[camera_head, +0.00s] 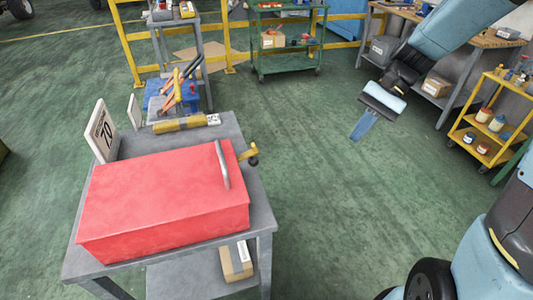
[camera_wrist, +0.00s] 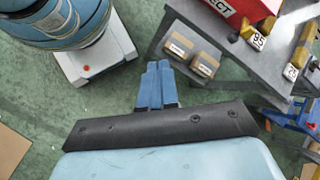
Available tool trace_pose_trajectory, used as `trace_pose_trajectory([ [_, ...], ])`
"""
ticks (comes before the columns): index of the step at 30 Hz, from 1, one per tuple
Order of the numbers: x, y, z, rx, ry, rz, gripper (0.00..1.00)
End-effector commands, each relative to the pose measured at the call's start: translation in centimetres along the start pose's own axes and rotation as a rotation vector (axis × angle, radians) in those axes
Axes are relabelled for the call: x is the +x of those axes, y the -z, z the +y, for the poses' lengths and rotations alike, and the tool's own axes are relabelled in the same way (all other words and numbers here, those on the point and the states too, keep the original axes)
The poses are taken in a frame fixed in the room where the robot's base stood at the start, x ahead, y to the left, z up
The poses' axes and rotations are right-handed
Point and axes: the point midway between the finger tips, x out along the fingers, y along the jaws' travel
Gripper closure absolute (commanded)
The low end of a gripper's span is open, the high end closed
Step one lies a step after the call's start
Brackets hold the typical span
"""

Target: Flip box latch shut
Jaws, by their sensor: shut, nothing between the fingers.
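A red box (camera_head: 160,205) with a grey handle (camera_head: 222,165) stands on a grey table (camera_head: 258,215), its lid down. A small yellow latch (camera_head: 248,153) with a dark knob sticks out from its right side near the far corner. My gripper (camera_head: 361,134) is shut and empty over open floor, well to the right of the box and apart from it. In the wrist view its two blue fingers (camera_wrist: 159,68) are together. The red box's lettered side (camera_wrist: 238,10) and the latch (camera_wrist: 266,28) show at the top right there, partly cut off.
Cartons (camera_wrist: 178,46) lie on the table's lower shelf. A green cart (camera_head: 288,45), a workbench (camera_head: 455,35) and a yellow cart (camera_head: 490,120) stand farther back. The floor between is clear.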

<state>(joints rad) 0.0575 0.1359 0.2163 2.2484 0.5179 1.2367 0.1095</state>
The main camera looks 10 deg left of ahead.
Motion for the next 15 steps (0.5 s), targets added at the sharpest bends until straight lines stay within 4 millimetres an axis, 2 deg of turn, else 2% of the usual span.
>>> trace_pose_trajectory([
  [15,5.3,4.4,-3.7,0.129,0.138,-0.342,1.0],
])
